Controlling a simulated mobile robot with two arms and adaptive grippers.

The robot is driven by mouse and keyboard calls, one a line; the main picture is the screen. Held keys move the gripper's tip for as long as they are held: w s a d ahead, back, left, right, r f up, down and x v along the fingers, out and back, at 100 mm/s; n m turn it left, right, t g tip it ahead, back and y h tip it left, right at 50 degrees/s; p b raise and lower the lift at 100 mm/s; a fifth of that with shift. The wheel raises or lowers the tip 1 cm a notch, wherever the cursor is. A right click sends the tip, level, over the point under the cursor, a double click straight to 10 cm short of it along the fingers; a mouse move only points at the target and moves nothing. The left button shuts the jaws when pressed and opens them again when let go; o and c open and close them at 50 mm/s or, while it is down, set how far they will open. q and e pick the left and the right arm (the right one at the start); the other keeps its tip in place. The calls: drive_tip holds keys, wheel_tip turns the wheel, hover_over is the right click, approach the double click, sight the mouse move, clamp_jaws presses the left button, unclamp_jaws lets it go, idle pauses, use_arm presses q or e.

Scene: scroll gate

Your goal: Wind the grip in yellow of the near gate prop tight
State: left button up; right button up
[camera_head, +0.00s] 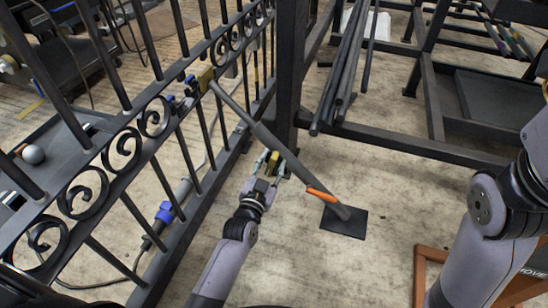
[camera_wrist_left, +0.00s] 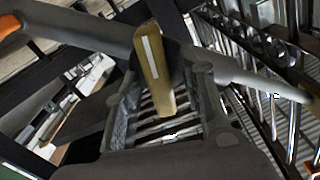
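The near gate prop (camera_head: 252,122) is a grey tube slanting from a brass fitting (camera_head: 205,78) on the black scroll gate (camera_head: 122,150) down to a black floor plate (camera_head: 343,222). An orange grip (camera_head: 321,195) is on its lower part. The grip in yellow (camera_head: 273,159) is a short bar by the tube's middle; in the left wrist view it shows large with a white stripe (camera_wrist_left: 154,65). My left gripper (camera_head: 272,163) is at the yellow grip, its fingers spread on either side. Contact is not clear. My right arm shows at the right; its gripper is out of view.
A dark post (camera_head: 290,70) stands right behind the prop, and several dark bars (camera_head: 343,75) lean beside it. A black metal frame (camera_head: 428,95) fills the upper right. A blue-collared tool (camera_head: 166,210) and cable lie beyond the gate.

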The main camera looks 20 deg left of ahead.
use_arm(q)
clamp_jaws()
idle(0.5)
